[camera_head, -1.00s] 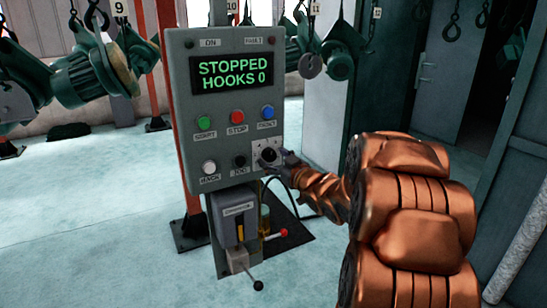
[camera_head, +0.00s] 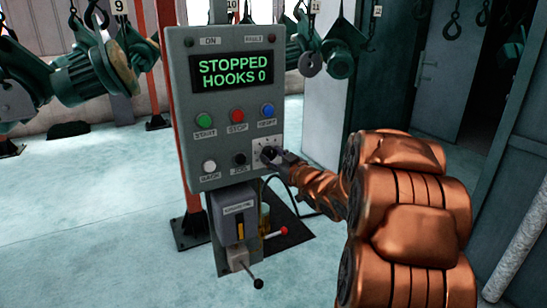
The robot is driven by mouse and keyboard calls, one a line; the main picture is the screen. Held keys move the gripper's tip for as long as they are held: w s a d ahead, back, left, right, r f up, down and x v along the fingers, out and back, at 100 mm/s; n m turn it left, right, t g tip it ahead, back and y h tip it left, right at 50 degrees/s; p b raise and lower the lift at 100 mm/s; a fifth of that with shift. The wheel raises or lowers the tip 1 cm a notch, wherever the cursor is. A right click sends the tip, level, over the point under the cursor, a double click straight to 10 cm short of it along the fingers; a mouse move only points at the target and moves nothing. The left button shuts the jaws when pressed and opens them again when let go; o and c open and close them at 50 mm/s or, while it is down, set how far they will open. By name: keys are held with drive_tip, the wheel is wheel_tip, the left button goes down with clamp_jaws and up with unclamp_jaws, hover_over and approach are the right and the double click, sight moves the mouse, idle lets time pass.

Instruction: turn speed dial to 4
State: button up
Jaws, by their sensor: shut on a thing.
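The speed dial (camera_head: 267,153) is a dark knob on a pale square plate at the lower right of the grey control panel (camera_head: 217,183). My gripper (camera_head: 273,156) reaches it from the right and is shut on the knob. The gripper covers part of the dial plate, and the scale marks are too small to read, so I cannot tell the dial's setting. The panel display (camera_head: 234,74) reads "STOPPED HOOKS 0".
Green (camera_head: 204,119), red (camera_head: 237,115) and blue (camera_head: 267,110) buttons sit above the dial. A white button (camera_head: 209,167) and a black one (camera_head: 239,159) are to its left. A lever box (camera_head: 235,220) hangs below. Green hoist parts (camera_head: 82,76) hang behind.

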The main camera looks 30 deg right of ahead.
drive_tip(key=shift+n+b, duration=0.4)
drive_tip(key=shift+b, duration=0.15)
drive_tip(key=n+b, duration=0.2)
drive_tip(key=shift+f+n+b, duration=0.2)
drive_tip(key=shift+n+b, duration=0.1)
drive_tip(key=shift+b, duration=0.05)
drive_tip(key=shift+r+n+g+b, duration=0.15)
drive_tip(key=shift+n+b, duration=0.6)
drive_tip(key=shift+n, duration=0.3)
drive_tip(key=shift+r+n+g+b, duration=0.1)
drive_tip(key=shift+n+g+b, duration=0.05)
drive_tip(key=shift+n+b, duration=0.75)
drive_tip(key=shift+n, duration=0.25)
drive_tip(key=o, duration=1.1)
drive_tip(key=shift+o, duration=0.2)
drive_tip(key=s, duration=1.2)
drive_tip(key=shift+r, duration=0.4)
